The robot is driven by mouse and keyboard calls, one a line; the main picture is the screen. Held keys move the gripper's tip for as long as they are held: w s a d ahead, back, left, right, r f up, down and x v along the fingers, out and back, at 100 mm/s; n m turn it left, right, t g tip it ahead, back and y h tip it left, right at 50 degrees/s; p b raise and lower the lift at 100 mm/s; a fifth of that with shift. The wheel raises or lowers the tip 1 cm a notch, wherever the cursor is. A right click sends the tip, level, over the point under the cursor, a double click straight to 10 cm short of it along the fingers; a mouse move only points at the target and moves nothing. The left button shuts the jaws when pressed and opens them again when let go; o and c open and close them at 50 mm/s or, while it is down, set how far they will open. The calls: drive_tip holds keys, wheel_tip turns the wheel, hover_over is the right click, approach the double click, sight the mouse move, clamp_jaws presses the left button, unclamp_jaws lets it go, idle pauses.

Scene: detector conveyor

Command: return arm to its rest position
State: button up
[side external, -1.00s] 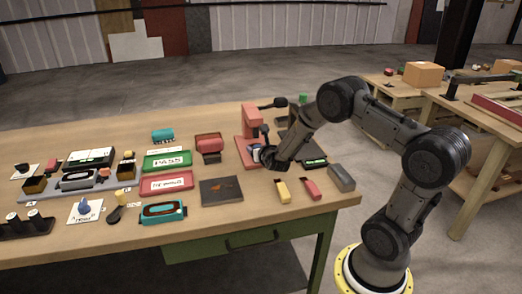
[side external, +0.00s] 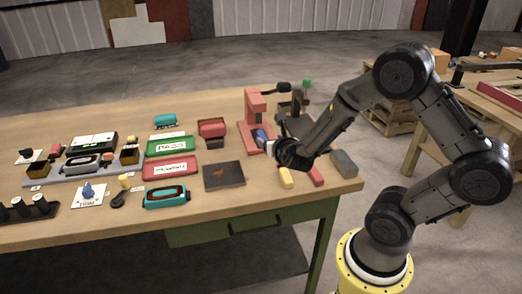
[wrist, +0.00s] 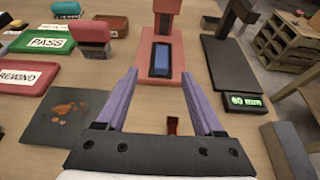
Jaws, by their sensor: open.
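My gripper (wrist: 157,105) is open in the wrist view, with its two purple fingers spread apart and nothing between them. It hangs above the table, in front of a pink press-like stand (wrist: 158,57) that has a dark and blue block (wrist: 161,56) on its base. In the side external view my gripper (side external: 276,148) is at the right part of the workbench (side external: 235,194), close to the pink stand (side external: 254,108). The fingertips are small there and hard to make out. My arm reaches in from the right, bent high at the elbow.
A dark stained plate (side external: 224,175), a green PASS tray (side external: 169,145) and a red tray (side external: 170,169) lie left of my gripper. A black device with a green display (wrist: 246,100) and a grey block (wrist: 288,150) lie right. Yellow and red pieces lie below my gripper.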

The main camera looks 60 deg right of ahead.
drive_tip(key=s+r+m+g+h, duration=0.1)
drive_tip(key=s+r+m, duration=0.3)
drive_tip(key=r+m, duration=0.35)
drive_tip(key=s+r+m+g, duration=0.2)
drive_tip(key=s+r+m, duration=0.35)
drive_tip(key=r, duration=0.35)
drive_tip(key=s+a+f+m+y, duration=0.2)
drive_tip(key=s+a+m+y, duration=0.3)
drive_tip(key=a+m, duration=0.2)
drive_tip(key=s+a+f+m+g+y, duration=0.1)
drive_tip(key=s+a+m+y, duration=0.4)
drive_tip(key=a, duration=0.5)
drive_tip(key=shift+s+a+f+m+y, duration=0.35)
drive_tip(key=shift+f+m, duration=0.2)
drive_tip(key=shift+m, duration=0.45)
